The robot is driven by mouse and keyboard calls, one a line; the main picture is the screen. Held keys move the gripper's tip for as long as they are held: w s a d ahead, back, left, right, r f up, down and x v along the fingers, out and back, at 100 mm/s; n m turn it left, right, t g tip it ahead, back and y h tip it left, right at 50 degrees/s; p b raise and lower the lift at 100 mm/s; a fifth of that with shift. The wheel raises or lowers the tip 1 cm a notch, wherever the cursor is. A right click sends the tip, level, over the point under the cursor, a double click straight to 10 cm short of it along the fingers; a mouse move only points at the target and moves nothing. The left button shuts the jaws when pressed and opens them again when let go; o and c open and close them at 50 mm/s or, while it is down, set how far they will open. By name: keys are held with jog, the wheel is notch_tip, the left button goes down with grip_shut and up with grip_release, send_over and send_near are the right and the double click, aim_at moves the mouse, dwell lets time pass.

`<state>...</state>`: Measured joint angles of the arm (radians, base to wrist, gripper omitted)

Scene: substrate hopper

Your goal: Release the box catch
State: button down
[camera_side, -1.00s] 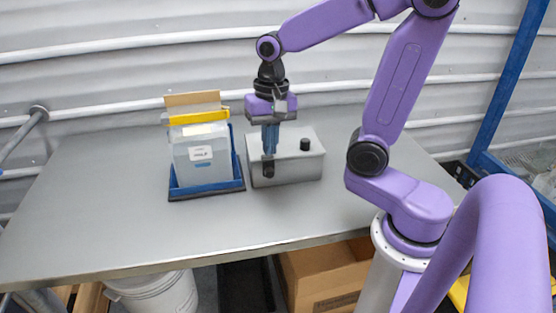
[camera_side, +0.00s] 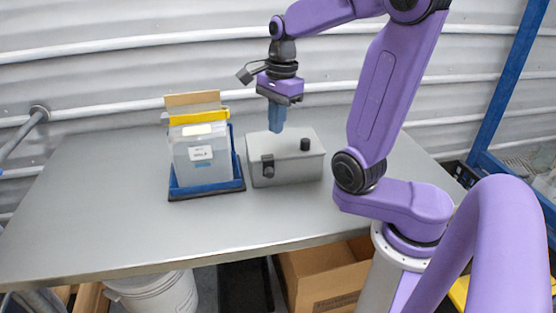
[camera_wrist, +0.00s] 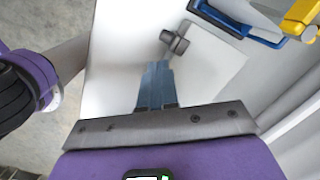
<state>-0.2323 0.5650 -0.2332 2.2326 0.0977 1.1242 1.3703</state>
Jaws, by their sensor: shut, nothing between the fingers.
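The grey box (camera_side: 292,166) sits on the table with its lid down. A dark catch (camera_side: 267,166) is on its front face near the left corner, with a short cylinder sticking out. A dark round knob (camera_side: 305,144) stands on the lid. My gripper (camera_side: 275,131) points down with its blue fingers together and empty, above the lid and apart from the catch. In the wrist view the closed fingers (camera_wrist: 158,66) show just below the catch (camera_wrist: 174,43). I cannot tell from these frames whether the catch is released.
A blue-edged stand (camera_side: 207,188) holding a pale bag with a yellow top strip (camera_side: 199,117) is just left of the box. The corrugated wall is behind. The table's front and left (camera_side: 120,215) are clear.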

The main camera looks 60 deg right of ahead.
jog(key=shift+s+d+r+m, duration=0.2)
jog(key=shift+s+d+m, duration=0.35)
jog(key=shift+m, duration=0.65)
jog(key=shift+s+d+r+m, duration=0.2)
jog(key=shift+s+d+m, duration=0.35)
jog(key=shift+m, duration=0.65)
jog(key=shift+s+d+r+m, duration=0.2)
jog(key=shift+s+d+m, duration=0.35)
jog(key=shift+m, duration=0.65)
jog(key=shift+w, duration=0.1)
send_near(269, 168)
jog(key=s+d+f, duration=0.2)
jog(key=s+f, duration=0.2)
jog(key=f, duration=0.1)
jog(key=shift+w+a+f, duration=1)
jog(key=shift+w+f, duration=0.05)
jog(key=shift+w, duration=0.1)
jog(key=shift+w, duration=0.1)
